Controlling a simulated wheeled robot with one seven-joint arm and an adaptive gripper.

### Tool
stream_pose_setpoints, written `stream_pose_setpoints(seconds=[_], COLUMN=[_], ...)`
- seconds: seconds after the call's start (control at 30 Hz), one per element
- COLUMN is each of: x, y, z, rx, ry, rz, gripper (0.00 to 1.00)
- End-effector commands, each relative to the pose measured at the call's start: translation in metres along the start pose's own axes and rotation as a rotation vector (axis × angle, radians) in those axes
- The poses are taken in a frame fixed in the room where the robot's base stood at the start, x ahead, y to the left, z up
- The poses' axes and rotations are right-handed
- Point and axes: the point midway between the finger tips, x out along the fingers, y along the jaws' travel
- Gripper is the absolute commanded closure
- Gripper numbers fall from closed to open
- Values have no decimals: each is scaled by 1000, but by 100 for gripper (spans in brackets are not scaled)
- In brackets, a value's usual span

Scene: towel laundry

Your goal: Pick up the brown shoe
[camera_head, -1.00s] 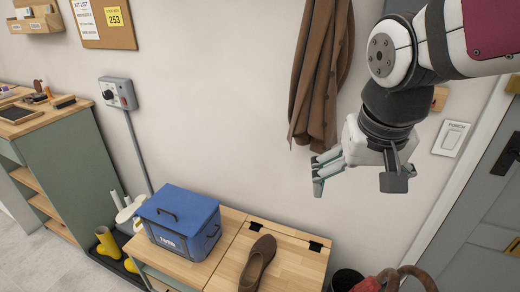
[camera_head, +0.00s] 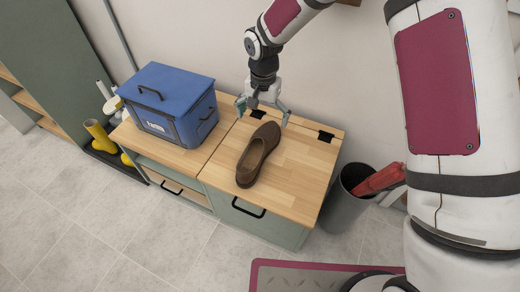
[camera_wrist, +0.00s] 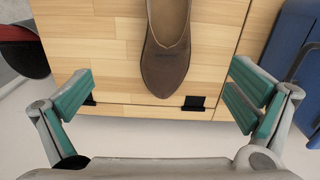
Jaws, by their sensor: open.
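The brown shoe (camera_head: 258,154) lies on the wooden top of a low cabinet (camera_head: 305,165), its toe toward the wall. My gripper (camera_head: 263,108) is open and empty above the back edge of the cabinet top, just beyond the toe. In the wrist view the shoe (camera_wrist: 166,55) shows at the top centre, toe toward me, its heel end cut off by the frame. The green-padded fingers (camera_wrist: 160,95) are spread wide to either side of the toe line, apart from the shoe.
A blue box (camera_head: 170,105) stands on the cabinet left of the shoe. A grey bin (camera_head: 345,200) with a red item stands on the floor at the right. Yellow boots (camera_head: 100,135) stand at the left. Black hinges (camera_head: 326,136) sit at the cabinet's back edge.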

Motion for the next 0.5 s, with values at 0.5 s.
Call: stream_pose_setpoints(seconds=[0.5], x=[84], y=[-4], z=[1], rx=[6], ry=[-7], rz=[1], gripper=[0])
